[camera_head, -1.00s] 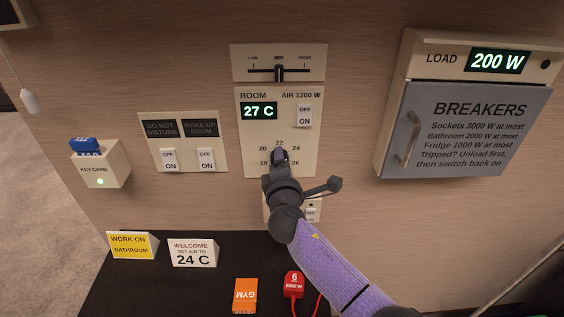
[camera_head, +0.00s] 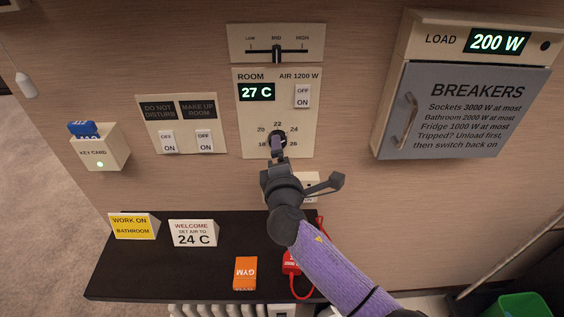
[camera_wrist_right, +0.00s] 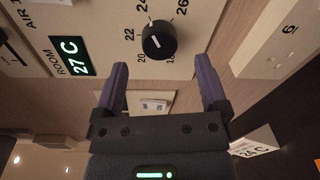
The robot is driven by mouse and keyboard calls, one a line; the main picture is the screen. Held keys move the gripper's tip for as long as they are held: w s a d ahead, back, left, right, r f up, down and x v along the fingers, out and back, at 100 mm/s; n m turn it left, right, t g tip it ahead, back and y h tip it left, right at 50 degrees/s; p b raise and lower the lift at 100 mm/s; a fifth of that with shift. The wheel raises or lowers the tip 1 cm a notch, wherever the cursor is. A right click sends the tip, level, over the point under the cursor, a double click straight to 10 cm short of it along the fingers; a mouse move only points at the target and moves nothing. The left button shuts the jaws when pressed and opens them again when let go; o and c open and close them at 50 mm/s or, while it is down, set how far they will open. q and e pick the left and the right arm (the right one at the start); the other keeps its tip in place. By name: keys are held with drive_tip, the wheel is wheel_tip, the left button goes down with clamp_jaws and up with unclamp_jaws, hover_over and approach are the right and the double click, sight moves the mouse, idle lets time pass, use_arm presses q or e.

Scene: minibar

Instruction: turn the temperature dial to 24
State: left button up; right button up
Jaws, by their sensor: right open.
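The temperature dial is a round black knob with a white mark, and it shows clearly in the right wrist view (camera_wrist_right: 158,42). Numbers from 18 to 26 ring it. The mark's exact reading is hard to tell. In the head view the dial is mostly hidden behind my right gripper (camera_head: 277,150). In the wrist view my right gripper (camera_wrist_right: 160,78) is open and empty, its two fingers apart, with the dial beyond the fingertips. The room display (camera_head: 257,92) reads 27 C. A welcome card (camera_head: 193,234) says to set air to 24 C. My left gripper is not in view.
An air switch (camera_head: 302,96) sits above the dial, under a slider panel (camera_head: 277,54). The breaker box (camera_head: 450,112) is at right.

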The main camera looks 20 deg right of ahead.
drive_tip(key=v, duration=0.5)
drive_tip(key=shift+s+a, duration=0.1)
drive_tip(key=shift+s, duration=0.3)
